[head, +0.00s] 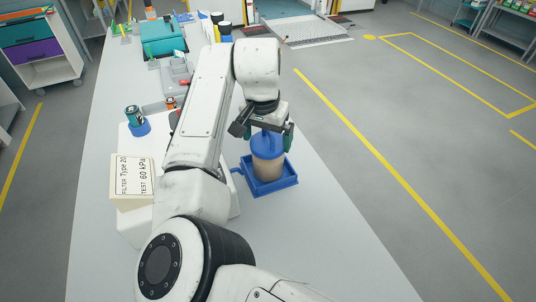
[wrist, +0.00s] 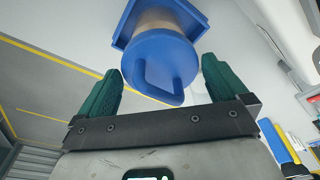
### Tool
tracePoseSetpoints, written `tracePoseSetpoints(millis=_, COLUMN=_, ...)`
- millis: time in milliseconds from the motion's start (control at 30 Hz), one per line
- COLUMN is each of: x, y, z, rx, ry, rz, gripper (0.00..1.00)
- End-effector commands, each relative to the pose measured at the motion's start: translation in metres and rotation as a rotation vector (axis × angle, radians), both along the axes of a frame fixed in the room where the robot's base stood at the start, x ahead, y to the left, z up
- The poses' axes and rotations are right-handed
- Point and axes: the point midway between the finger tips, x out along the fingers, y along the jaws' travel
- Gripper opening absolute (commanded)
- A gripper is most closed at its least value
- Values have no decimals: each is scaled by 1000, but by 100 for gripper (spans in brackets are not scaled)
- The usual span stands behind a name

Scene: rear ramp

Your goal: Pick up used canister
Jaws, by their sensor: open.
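A canister (head: 268,167) with a tan body and a blue lid with a loop handle stands upright in a square blue tray (head: 272,188) on the bench. In the wrist view the canister's blue lid (wrist: 160,60) and handle face me, with the tray (wrist: 121,36) behind them. My gripper (head: 268,139) is at the canister's top, and its green fingers (wrist: 160,68) are open, one on each side of the handle and lid. I cannot tell whether either finger touches the lid. The canister's lower end sits hidden inside the tray.
A card (head: 133,178) reading "FILTER Type 20 TEST 60 kPa" stands left of my arm. A small dark green canister (head: 133,116) sits in a blue holder. Teal and grey cases (head: 164,40) and bottles crowd the bench's far end. The bench's near right is clear.

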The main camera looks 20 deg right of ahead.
Motion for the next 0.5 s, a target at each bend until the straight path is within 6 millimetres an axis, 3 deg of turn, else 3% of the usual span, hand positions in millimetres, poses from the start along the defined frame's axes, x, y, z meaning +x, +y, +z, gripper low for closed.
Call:
tracePoseSetpoints(millis=200, x=2, y=-3, z=-24, rx=-1, ry=2, rz=1, gripper=100)
tracePoseSetpoints(millis=500, x=3, y=-3, z=-27, rx=-1, ry=1, rz=0, gripper=97)
